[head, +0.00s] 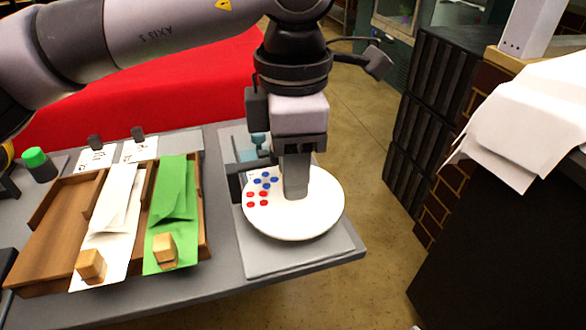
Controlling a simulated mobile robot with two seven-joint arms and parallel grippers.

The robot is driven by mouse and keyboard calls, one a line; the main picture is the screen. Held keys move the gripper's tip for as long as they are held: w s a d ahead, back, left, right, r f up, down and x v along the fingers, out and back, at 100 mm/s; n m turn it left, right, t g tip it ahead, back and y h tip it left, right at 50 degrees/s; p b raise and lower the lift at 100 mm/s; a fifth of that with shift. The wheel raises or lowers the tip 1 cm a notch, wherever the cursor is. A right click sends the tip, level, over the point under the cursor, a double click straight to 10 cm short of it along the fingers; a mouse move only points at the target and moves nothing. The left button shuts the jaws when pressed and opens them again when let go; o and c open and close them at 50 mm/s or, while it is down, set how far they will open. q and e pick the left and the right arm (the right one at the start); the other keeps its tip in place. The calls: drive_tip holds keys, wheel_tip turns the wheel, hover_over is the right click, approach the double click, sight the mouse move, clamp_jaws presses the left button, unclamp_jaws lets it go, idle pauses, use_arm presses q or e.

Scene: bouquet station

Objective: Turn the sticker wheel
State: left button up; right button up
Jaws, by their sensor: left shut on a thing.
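The sticker wheel (312,218) is a round white disc on a grey base plate (290,260) at the right end of the table. Blue and red dot stickers (262,181) show on its left part. My left gripper (296,188) reaches down over the wheel from above, with its fingers at the disc's upper middle. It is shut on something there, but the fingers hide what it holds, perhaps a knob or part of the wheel. My right gripper is not in view.
A wooden tray (205,250) to the left holds white paper (108,225) and green paper (172,205), with wooden blocks on them. A green-capped jar (38,165) stands far left. Black crates (425,120) and a dark counter with white cloth (530,115) stand right, beyond open floor.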

use_arm(q)
drive_tip(key=shift+n, duration=0.8)
drive_tip(key=shift+r, duration=0.1)
